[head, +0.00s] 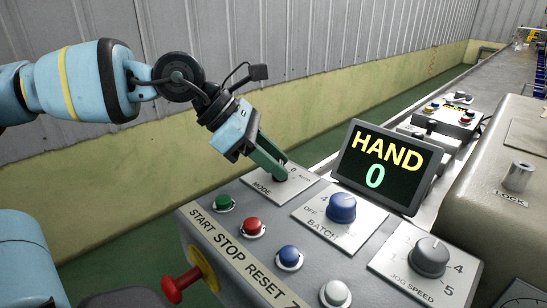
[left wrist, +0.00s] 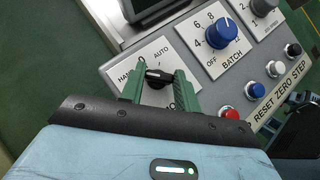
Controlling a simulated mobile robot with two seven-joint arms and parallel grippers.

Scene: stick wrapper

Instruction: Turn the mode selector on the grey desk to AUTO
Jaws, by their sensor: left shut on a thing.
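The mode selector is a black knob (left wrist: 158,77) on a light plate marked MODE (head: 264,188) on the grey desk (head: 238,263). In the left wrist view its plate shows AUTO at the top and a partly covered label beginning HA at the left. My left gripper (head: 280,170) has its green fingers on both sides of the knob, shut on it. In the head view the fingers mostly hide the knob. The screen (head: 385,165) reads HAND and 0. My right gripper is in neither view.
A blue BATCH knob (head: 342,208) and a grey JOG SPEED knob (head: 429,256) are to the right. Green (head: 224,202), red (head: 252,227) and blue (head: 289,257) buttons line the front. A red handle (head: 180,284) sticks out at the desk's left side.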

